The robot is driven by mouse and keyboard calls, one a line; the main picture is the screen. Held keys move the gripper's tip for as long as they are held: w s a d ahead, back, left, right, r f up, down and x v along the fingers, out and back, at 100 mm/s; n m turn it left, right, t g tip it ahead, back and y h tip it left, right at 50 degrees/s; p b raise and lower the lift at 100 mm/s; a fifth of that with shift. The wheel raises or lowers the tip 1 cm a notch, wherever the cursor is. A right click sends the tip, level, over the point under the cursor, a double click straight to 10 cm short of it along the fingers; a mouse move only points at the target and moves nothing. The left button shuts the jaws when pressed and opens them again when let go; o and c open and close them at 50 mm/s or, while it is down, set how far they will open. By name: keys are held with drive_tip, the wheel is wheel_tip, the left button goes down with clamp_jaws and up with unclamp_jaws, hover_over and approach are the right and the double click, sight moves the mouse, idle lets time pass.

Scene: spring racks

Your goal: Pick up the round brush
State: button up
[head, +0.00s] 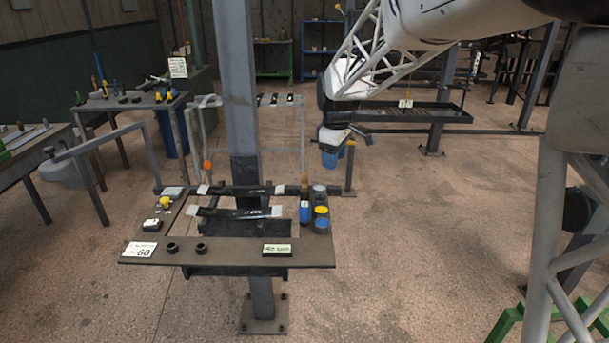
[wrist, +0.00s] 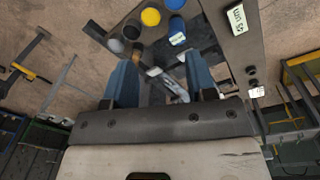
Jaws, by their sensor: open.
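What looks like the round brush, a small upright brown piece (head: 304,181), stands at the back right of the dark work table (head: 220,257), beside the jars. In the wrist view the brown piece (wrist: 138,47) shows near the tip of my left finger, partly hidden, so its bristles cannot be made out. My gripper (head: 336,162) is above and behind the table's back right corner, pointing down. In the wrist view my gripper (wrist: 160,58) has its two blue fingers wide apart with nothing held between them.
Dark strips (head: 240,212) lie mid-table. Open floor is right of the table.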

sight(304, 173)
drive_tip(key=w+a+f+n, duration=0.1)
drive_tip(key=w+a+f, duration=0.1)
drive_tip(key=w, duration=0.3)
drive_tip(key=w+a+f+n, duration=0.2)
drive_tip(key=w+a+f, duration=0.1)
drive_tip(key=w+f, duration=0.1)
drive_tip(key=w+a+f+n, duration=0.2)
drive_tip(key=w+a+f, duration=0.1)
drive_tip(key=w, duration=0.4)
drive_tip(key=shift+f+g, duration=0.4)
drive_tip(key=shift+f, duration=0.2)
drive_tip(key=shift+s+f, duration=0.1)
drive_tip(key=shift+f, duration=1.2)
drive_tip(key=shift+d+f, duration=0.1)
drive_tip(key=shift+f, duration=2.5)
clamp_jaws()
